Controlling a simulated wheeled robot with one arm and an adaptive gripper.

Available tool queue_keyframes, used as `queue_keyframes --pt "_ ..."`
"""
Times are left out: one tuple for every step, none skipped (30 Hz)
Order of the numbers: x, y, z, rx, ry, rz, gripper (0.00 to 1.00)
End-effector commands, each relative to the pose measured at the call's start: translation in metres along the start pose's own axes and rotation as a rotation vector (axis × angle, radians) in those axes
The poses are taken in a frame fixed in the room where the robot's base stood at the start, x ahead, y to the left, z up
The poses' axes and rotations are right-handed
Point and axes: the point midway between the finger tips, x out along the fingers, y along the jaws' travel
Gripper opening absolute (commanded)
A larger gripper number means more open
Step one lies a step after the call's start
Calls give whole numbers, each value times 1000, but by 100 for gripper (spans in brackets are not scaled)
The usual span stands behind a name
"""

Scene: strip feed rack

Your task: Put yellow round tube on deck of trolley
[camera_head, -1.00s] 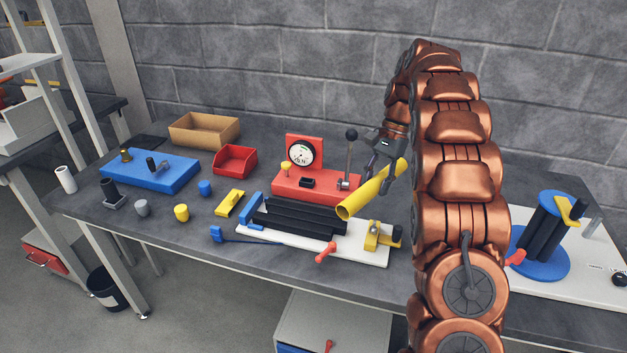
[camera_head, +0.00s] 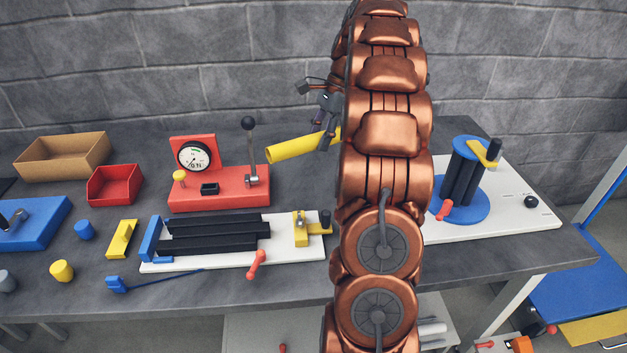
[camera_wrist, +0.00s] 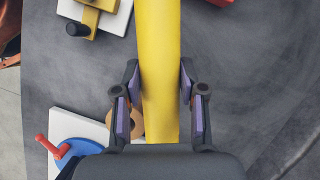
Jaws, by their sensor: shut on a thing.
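The yellow round tube (camera_head: 290,148) is held above the workbench, right of the red gauge stand. My gripper (camera_head: 326,138) is shut on it. My copper arm hides the tube's right part in the head view. In the wrist view the tube (camera_wrist: 158,50) runs lengthwise between the two purple-padded fingers of my gripper (camera_wrist: 160,95).
The red gauge stand (camera_head: 225,196) has an upright lever. A white fixture plate (camera_head: 290,252) holds black strips. A blue round fixture (camera_head: 480,207) stands on a white board (camera_head: 530,215) at the bench's right. A yellow panel (camera_head: 597,330) lies by the blue surface.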

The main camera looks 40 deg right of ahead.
Motion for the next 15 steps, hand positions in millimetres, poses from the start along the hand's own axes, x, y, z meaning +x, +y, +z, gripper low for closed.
queue_keyframes --pt "8 1 -3 3 -2 2 0" --pt "12 1 -5 2 -1 1 0" --pt "18 1 -8 1 -1 1 0" --pt "23 1 -10 2 -2 2 0" --pt "28 1 -12 2 -2 2 0" --pt "35 1 -15 2 -1 2 0" --pt "41 1 -17 2 -1 3 0" --pt "46 1 -19 2 -2 4 0" --pt "53 1 -23 2 0 3 0" --pt "59 0 -25 2 1 1 0" --pt "64 1 -27 2 0 2 0" --pt "70 1 -29 3 -2 4 0" --pt "75 1 -31 3 -3 4 0" --pt "78 1 -33 2 -2 2 0" --pt "82 0 -35 1 0 0 0"
